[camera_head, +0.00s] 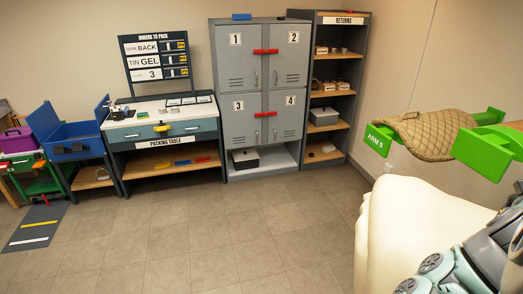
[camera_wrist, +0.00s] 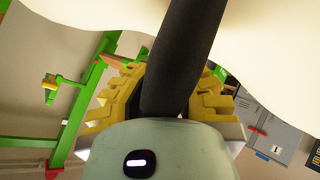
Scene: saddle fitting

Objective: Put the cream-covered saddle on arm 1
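The cream-covered saddle (camera_head: 408,230) fills the lower right of the head view, beside my arm. Its cream cover also spans the top of the wrist view (camera_wrist: 90,14). My gripper (camera_wrist: 168,92) has yellow jaws on both sides of a thick dark bar (camera_wrist: 186,50) that runs up to the cream cover; it appears shut on this bar. The gripper is hidden in the head view. A green arm labelled ARM 9 (camera_head: 379,139) bears a brown quilted saddle (camera_head: 432,133). Another green bracket (camera_head: 487,151) stands to its right. No label reading arm 1 is legible.
Green frame bars (camera_wrist: 84,95) show at left in the wrist view. Grey lockers (camera_head: 236,75), a returns shelf (camera_head: 346,98), a packing table (camera_head: 150,137) and a blue bin (camera_head: 77,132) stand along the back. The middle floor (camera_head: 210,235) is clear.

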